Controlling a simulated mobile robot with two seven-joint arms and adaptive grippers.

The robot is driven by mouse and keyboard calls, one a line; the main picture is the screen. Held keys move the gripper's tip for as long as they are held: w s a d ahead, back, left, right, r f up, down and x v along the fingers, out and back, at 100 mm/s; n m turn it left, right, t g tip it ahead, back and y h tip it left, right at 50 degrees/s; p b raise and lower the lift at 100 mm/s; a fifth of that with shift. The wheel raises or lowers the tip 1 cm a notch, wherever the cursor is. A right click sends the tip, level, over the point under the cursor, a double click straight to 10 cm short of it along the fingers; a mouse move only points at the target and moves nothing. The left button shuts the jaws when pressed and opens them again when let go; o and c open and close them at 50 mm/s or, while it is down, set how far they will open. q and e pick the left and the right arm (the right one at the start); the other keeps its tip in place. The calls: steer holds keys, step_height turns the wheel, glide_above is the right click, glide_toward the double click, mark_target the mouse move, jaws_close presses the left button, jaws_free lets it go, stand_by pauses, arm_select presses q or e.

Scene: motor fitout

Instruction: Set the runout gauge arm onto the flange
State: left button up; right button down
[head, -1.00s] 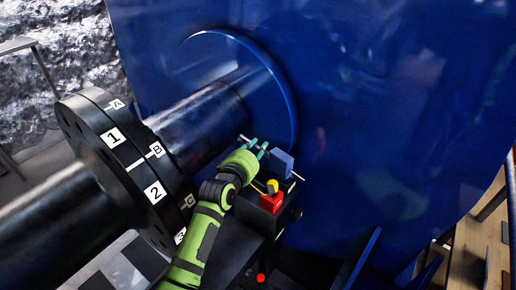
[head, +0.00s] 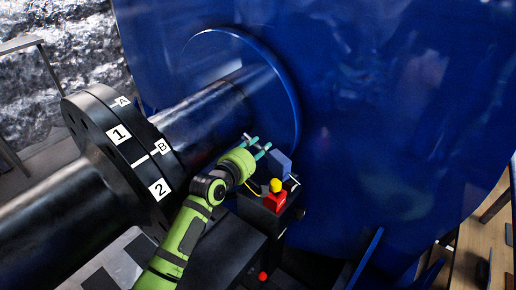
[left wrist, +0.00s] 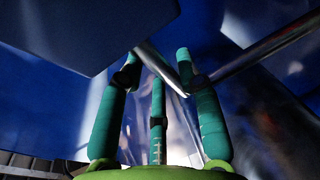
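The flange (head: 108,152) is a large black double disc on the shaft, with white labels 1, 2, A and B, at the left of the head view. My left gripper (head: 260,148), green with teal fingers, is right of the flange, beside a blue block (head: 279,164). A thin silver rod, seemingly the gauge arm (head: 252,139), shows at its fingertips. In the left wrist view the fingers (left wrist: 155,100) are spread. Silver rods (left wrist: 266,46) meet near the fingertips; I cannot tell whether they touch the fingers. My right gripper is out of view.
A red box with a yellow knob (head: 275,196) sits on a black stand (head: 290,213) below the blue block. The thick dark shaft (head: 205,118) runs into the big blue housing (head: 390,110). A wooden floor (head: 478,245) shows at the lower right.

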arm_select(q)
steer(key=v, duration=0.7)
steer(key=shift+s, duration=0.25)
steer(key=shift+a, duration=0.1)
